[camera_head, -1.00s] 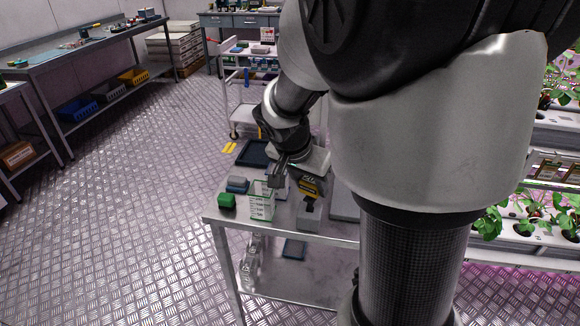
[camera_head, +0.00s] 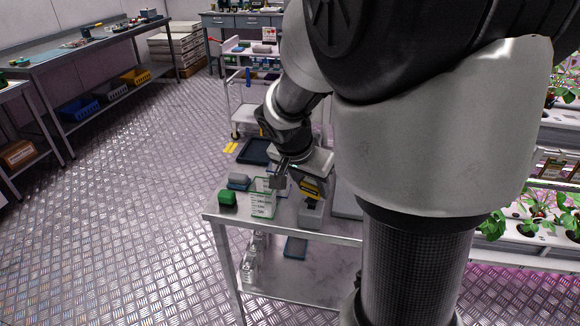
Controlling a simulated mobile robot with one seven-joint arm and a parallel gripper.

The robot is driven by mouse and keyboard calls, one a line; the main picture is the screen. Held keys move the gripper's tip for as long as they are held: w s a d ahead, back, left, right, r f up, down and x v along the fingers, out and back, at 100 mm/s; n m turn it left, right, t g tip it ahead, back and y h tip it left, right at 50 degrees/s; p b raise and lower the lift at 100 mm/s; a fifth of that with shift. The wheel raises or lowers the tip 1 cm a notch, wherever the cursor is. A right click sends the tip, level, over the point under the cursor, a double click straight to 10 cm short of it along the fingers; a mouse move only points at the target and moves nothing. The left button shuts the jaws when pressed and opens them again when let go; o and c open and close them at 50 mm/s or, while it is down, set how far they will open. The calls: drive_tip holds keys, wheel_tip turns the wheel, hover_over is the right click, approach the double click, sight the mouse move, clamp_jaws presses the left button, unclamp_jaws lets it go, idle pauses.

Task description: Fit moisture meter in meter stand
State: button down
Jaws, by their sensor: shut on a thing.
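The moisture meter (camera_head: 311,188) is a small yellow and black device. My gripper (camera_head: 296,182) is shut on it and holds it above the bench trolley, with the white hand above hiding its upper part. The meter stand (camera_head: 311,216) appears to be the small grey block with a dark top, standing on the trolley top. The meter is directly above the stand in this view, close to its top. I cannot tell whether the two touch.
A dark tray (camera_head: 254,152) lies behind. My arm hides much of the trolley's right side.

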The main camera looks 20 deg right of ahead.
drive_tip(key=shift+f+b, duration=1)
drive_tip(key=c, duration=0.6)
unclamp_jaws()
drive_tip(key=shift+o, duration=0.2)
drive_tip(key=shift+r+p, duration=1.8)
drive_tip(key=shift+r, duration=1.25)
